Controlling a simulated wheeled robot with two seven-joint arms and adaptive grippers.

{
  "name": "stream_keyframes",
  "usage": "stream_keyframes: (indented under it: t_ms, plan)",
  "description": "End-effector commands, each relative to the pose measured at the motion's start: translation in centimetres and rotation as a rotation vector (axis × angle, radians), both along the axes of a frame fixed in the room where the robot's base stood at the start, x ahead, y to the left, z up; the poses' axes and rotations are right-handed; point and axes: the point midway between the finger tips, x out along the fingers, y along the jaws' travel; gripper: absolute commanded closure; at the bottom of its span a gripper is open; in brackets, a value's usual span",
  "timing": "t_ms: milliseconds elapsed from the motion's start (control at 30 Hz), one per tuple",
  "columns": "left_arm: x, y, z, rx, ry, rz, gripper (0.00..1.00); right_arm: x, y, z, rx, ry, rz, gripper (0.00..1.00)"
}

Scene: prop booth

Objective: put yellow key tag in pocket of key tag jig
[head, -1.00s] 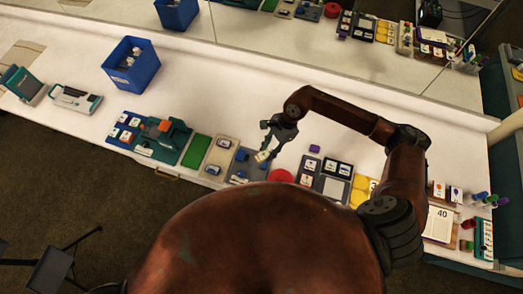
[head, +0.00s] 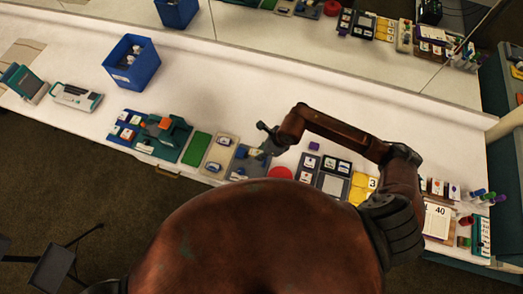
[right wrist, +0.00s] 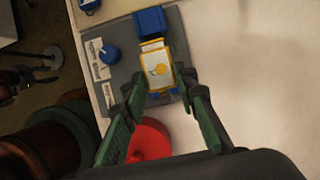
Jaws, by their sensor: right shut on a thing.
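The yellow key tag (right wrist: 158,72), a yellow frame around a pale face with a yellow mark, is between the fingers of my right gripper (right wrist: 160,84) in the right wrist view. The gripper is shut on it. The tag is over the grey key tag jig (right wrist: 123,50), which has a blue block, a blue knob and white labels. The pocket is largely hidden by the tag, and I cannot tell if the tag touches it. In the head view my right gripper (head: 266,146) is over the jig (head: 240,166).
A red disc (right wrist: 150,141) is close to the jig and under one finger in the right wrist view. In the head view, a beige tray (head: 219,153) is left of the jig and dark card trays (head: 333,184) are to its right. Bare white table lies behind.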

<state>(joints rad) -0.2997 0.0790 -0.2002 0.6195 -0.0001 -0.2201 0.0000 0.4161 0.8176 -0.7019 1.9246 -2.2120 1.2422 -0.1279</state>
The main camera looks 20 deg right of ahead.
Motion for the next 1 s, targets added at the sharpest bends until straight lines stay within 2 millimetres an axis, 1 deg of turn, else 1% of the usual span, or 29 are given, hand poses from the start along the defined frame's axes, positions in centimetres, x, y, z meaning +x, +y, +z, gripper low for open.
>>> stream_keyframes:
  t_ms: [33, 200, 400, 500, 633, 1000]
  plan:
    - [-0.1, 0.0, -0.5, 0.0, 0.001, 0.0, 0.6, 0.0, 0.0, -0.8, 0.0, 0.002, -0.001, 0.92]
    - [-0.2, 0.0, -1.6, 0.001, 0.004, 0.0, 0.6, 0.0, 0.0, -2.4, 0.0, 0.002, 0.001, 0.92]
    - [-0.4, 0.0, -2.9, 0.0, 0.007, 0.0, 0.6, 0.0, 0.0, -4.3, 0.0, 0.0, 0.001, 0.92]
    - [-0.5, 0.0, -3.3, 0.0, 0.008, 0.0, 0.6, 0.0, 0.0, -4.8, 0.0, 0.0, 0.001, 0.92]
    - [-0.5, 0.0, -3.5, 0.0, 0.009, 0.0, 0.6, 0.0, 0.0, -5.1, 0.0, 0.0, 0.001, 0.92]
    - [-0.5, 0.1, -3.4, 0.001, 0.009, 0.0, 0.6, 0.0, 0.0, -5.0, 0.0, 0.0, 0.001, 0.92]
